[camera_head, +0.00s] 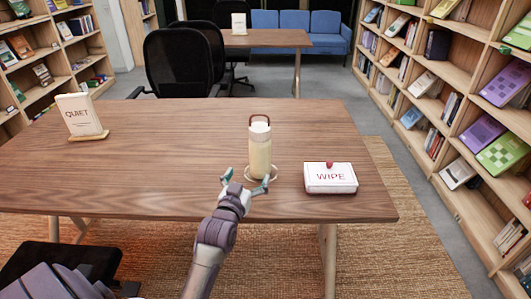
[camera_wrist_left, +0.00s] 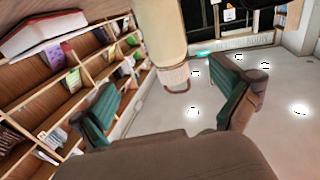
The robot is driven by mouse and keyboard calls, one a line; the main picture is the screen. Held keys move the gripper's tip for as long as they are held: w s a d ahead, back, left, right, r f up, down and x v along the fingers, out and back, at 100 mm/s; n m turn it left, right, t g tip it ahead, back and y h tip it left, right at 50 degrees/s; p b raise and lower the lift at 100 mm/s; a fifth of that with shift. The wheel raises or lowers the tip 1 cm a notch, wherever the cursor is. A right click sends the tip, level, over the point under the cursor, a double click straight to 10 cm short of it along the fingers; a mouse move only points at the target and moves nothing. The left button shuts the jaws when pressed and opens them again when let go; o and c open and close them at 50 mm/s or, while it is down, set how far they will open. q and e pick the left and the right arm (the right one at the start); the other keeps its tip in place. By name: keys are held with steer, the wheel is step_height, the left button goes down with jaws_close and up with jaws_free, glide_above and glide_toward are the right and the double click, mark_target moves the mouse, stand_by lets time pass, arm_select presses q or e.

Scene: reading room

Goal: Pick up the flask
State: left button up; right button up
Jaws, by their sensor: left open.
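The flask (camera_head: 260,150) stands upright on a round coaster (camera_head: 273,174) on the wooden table (camera_head: 160,155). It is cream coloured, with a brown loop handle on top. My left gripper (camera_head: 249,182) is open just in front of the flask, with its fingers spread towards either side of its lower part. In the left wrist view the open fingers (camera_wrist_left: 168,110) show empty, and the flask (camera_wrist_left: 160,35) appears beyond them, upside down in the picture. The right gripper is in neither view.
A white WIPE box (camera_head: 330,178) sits just right of the flask. A QUIET sign (camera_head: 80,115) stands at the table's left. Chairs (camera_head: 185,62) are behind the table, and bookshelves (camera_head: 450,90) line the right side. The table's middle left is clear.

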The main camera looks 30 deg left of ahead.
mark_target(260, 145)
arm_select(q)
steer(key=x, duration=0.9)
steer(key=a+x, duration=0.1)
steer(key=x, duration=0.4)
steer(key=shift+r, duration=0.35)
steer(key=c, duration=1.4)
